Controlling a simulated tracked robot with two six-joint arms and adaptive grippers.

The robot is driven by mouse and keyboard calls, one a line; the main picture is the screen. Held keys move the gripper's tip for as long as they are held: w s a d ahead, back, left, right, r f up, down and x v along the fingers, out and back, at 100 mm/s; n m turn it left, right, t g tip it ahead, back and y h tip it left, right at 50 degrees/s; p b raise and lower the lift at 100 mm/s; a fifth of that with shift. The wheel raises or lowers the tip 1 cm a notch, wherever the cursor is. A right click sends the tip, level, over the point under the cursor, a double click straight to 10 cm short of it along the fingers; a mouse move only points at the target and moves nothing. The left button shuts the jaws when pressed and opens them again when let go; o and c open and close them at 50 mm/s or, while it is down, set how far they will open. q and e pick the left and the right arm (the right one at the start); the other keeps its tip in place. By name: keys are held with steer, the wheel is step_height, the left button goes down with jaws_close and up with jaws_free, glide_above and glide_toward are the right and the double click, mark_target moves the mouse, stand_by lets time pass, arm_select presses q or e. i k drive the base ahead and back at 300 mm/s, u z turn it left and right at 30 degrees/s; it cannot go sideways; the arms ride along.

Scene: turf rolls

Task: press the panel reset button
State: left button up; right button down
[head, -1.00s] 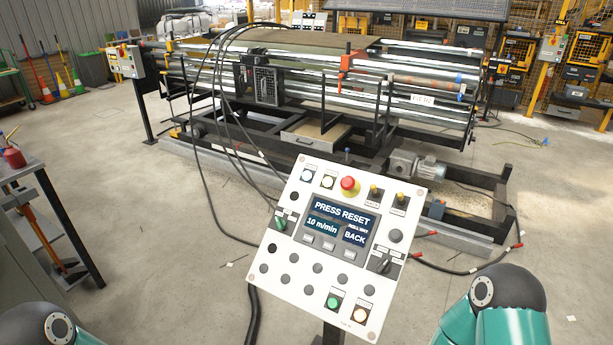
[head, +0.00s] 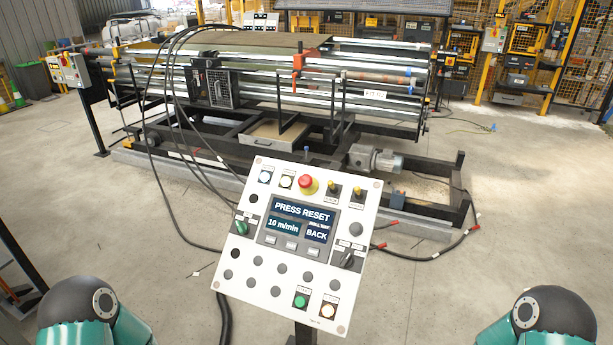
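A white control panel (head: 254,285) stands tilted on a dark post in the middle of the head view. Its screen (head: 299,226) reads "PRESS RESET", "10 m/min" and "BACK". The button labels are too small to read. Only teal and black parts of my arms show at the lower left and lower right; neither gripper is in view.
Behind the panel stands a long roller machine (head: 290,75) with a motor (head: 375,159) at its right. Black cables arch from it towards the panel, and one lies on the floor at right. Yellow-framed racks (head: 525,60) stand at the back. The concrete floor (head: 510,220) at right is clear.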

mark_target(264, 176)
steer(key=u, duration=0.8)
steer(key=i, duration=0.15)
steer(key=z, duration=2.05)
steer(key=k, duration=1.3)
steer(key=u, duration=1)
steer(key=i, duration=1.7)
steer(key=u, duration=0.25)
